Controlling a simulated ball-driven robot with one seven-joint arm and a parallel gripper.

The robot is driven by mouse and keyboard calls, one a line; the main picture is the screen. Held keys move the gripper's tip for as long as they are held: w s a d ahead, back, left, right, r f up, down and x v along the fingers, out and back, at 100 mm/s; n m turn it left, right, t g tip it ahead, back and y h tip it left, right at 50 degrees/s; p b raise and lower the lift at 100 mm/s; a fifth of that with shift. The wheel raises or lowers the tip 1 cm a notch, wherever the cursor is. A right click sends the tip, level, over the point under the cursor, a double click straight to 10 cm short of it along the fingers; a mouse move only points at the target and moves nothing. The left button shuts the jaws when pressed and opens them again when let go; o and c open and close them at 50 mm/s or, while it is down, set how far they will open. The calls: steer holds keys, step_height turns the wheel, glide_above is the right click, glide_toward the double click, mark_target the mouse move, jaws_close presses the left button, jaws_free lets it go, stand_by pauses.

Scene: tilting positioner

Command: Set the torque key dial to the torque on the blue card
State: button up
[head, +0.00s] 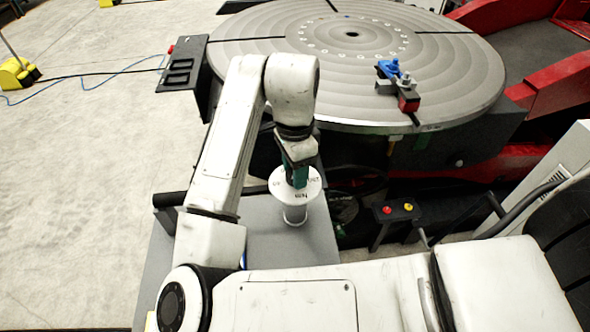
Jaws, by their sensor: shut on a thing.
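The torque key dial (312,200) is a round white disc with dark markings and the letters "Nm". It sits on a short pale cylinder on a grey bench. My gripper (297,172) points down at the middle of the disc and is shut on the dial at its centre. A green part shows there, and the fingertips are partly hidden. The numbers on the disc are too small to read. A thin blue edge (243,260) shows beside my arm; I cannot tell if it is the blue card. No readable card is in view.
The grey bench (310,245) is partly covered by my arm. A large round positioner table (270,55) stands behind, with a blue and red clamp (408,100) on it. A pedestal with red and yellow buttons (397,212) is to the right. Open floor lies left.

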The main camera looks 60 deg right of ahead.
stand_by(0.3)
steer(key=o, duration=1.1)
steer(key=shift+c, duration=0.2)
step_height(320, 180, up, 11)
steer(key=shift+f, duration=0.1)
stand_by(0.4)
